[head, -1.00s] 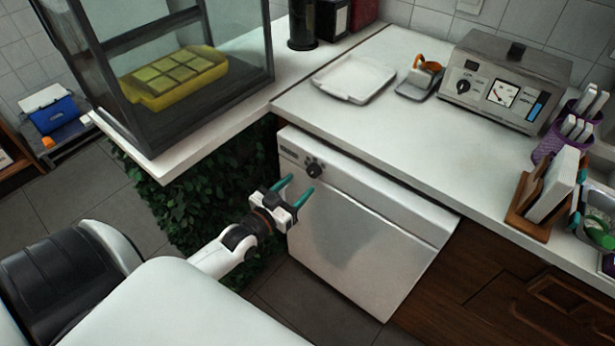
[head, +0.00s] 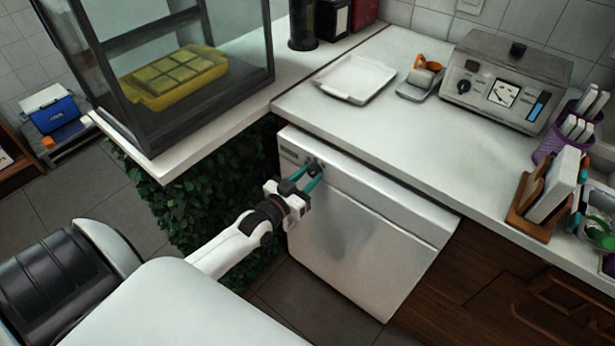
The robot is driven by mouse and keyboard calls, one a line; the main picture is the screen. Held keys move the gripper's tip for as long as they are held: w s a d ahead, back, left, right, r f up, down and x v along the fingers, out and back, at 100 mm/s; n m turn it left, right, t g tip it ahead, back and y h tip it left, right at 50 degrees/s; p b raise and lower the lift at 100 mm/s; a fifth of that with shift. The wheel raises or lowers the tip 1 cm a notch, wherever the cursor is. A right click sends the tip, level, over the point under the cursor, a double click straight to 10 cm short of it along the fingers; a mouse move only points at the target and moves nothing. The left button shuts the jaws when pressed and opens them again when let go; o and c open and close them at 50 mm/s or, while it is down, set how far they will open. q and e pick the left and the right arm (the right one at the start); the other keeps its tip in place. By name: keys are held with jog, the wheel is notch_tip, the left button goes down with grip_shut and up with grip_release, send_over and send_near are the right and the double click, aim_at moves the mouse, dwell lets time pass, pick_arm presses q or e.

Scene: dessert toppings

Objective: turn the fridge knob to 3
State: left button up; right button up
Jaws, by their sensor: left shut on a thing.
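The white fridge (head: 365,250) stands under the counter, with its door closed. Its dark round knob (head: 315,168) sits at the upper left of the front panel and is mostly hidden by my gripper. My left gripper (head: 307,178) has its green fingers at the knob and is shut on it. The knob's pointer and any numbers around it are too small and covered to read. My right gripper does not show.
The counter (head: 400,120) above the fridge holds a white tray (head: 355,80), a scale (head: 418,85) and a metal appliance (head: 505,80). A glass case (head: 240,55) with a yellow mould (head: 172,78) stands at left. A leafy panel (head: 200,200) borders the fridge's left side.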

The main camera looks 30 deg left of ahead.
pick_arm(q)
jog(key=shift+n, duration=0.4)
jog(key=n+p, duration=0.1)
jog(key=n, duration=0.2)
jog(key=n+p, duration=0.1)
jog(key=n, duration=0.3)
jog(key=shift+n, duration=0.3)
dwell(0.4)
jog(key=o, duration=1)
jog(key=shift+s, duration=0.1)
